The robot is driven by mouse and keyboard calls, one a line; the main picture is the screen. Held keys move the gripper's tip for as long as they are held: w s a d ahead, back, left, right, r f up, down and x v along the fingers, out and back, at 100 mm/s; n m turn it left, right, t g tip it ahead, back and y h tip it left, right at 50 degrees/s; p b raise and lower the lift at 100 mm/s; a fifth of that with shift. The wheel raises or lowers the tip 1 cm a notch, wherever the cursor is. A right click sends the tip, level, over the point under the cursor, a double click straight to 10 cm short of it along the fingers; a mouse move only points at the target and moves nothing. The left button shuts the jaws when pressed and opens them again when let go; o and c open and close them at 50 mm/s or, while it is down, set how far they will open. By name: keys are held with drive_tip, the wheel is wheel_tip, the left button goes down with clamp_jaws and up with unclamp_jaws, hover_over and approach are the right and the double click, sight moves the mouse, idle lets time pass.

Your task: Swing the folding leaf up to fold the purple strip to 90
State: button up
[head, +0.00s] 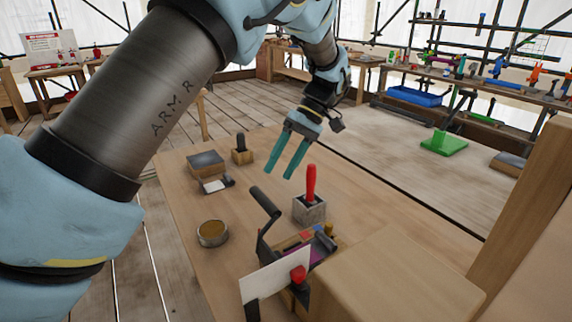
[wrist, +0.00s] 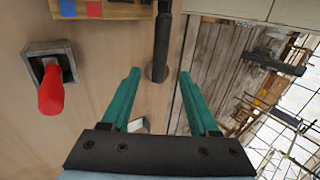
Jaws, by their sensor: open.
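The folding device (head: 300,246) stands near the front of the wooden table, with red, blue and yellow parts on it. A bit of the purple strip (head: 318,252) shows in it; much of it is hidden. A black lever with a thick handle (head: 265,201) rises from the device's left side, tilted; I take it to be the folding leaf's handle. My gripper (head: 279,174) is open and empty, above the table behind the handle. In the wrist view the handle (wrist: 162,38) points down toward the gap between my teal fingertips (wrist: 160,73), apart from them.
A red-handled tool (head: 311,184) stands in a grey block (head: 309,211) right of the handle. A round tin (head: 212,233) is at left. A black-knobbed block (head: 241,151) and a dark-topped block (head: 205,163) lie behind. A white card (head: 275,281) and red knob (head: 298,273) are in front.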

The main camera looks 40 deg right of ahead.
drive_tip(key=shift+v, duration=1.15)
